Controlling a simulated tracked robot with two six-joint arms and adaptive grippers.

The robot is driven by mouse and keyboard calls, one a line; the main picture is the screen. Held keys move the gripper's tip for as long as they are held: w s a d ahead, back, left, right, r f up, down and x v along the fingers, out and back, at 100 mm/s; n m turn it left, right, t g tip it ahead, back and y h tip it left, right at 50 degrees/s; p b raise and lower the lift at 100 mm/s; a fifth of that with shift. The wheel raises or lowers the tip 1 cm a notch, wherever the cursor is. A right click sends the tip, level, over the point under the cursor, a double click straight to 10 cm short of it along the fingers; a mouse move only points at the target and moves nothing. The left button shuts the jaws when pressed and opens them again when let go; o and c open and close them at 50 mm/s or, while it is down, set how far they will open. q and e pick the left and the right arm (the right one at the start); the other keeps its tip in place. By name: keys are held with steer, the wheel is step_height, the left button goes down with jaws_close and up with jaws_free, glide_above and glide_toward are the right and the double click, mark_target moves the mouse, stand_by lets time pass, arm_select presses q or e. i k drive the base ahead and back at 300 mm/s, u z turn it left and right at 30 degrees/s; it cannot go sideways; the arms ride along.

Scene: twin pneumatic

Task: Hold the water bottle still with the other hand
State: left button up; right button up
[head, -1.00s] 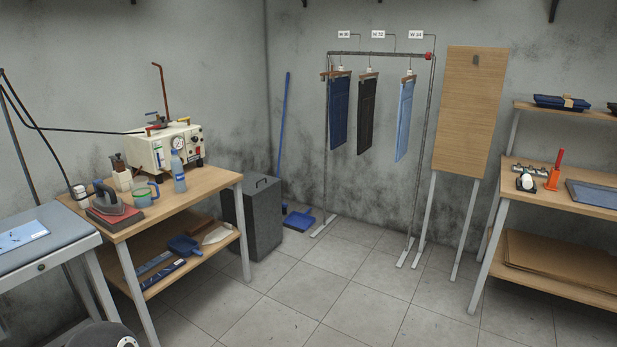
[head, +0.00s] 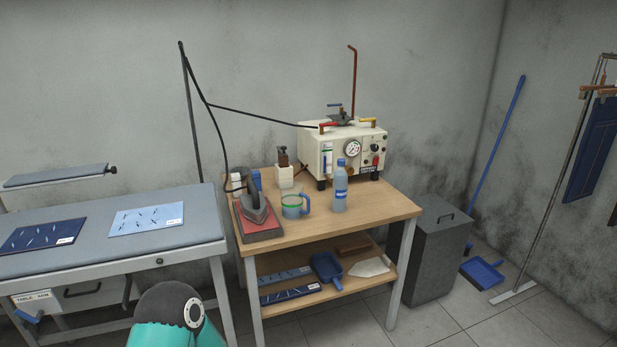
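The water bottle (head: 340,190) stands upright on the wooden table (head: 390,212), in front of the cream steam generator (head: 334,142). It is clear with a blue cap and a blue label. Nothing touches it. A see-through measuring cup (head: 294,206) with a blue handle stands just left of it. Neither gripper shows in the head view; only a teal and dark part of my own arm is seen at the bottom.
An iron (head: 255,205) rests on a red pad left of the cup. A grey ironing table (head: 100,242) with two denim pieces stands at the left. A dark bin (head: 435,250) stands right of the wooden table. Tiled floor in front is clear.

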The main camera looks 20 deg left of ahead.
mark_target(341, 176)
steer(key=u, duration=0.45)
steer(key=i, duration=1.4)
steer(key=u, duration=0.55)
steer(key=k, duration=0.75)
steer(key=u, duration=0.25)
steer(key=i, duration=0.85)
steer(key=z, duration=0.1)
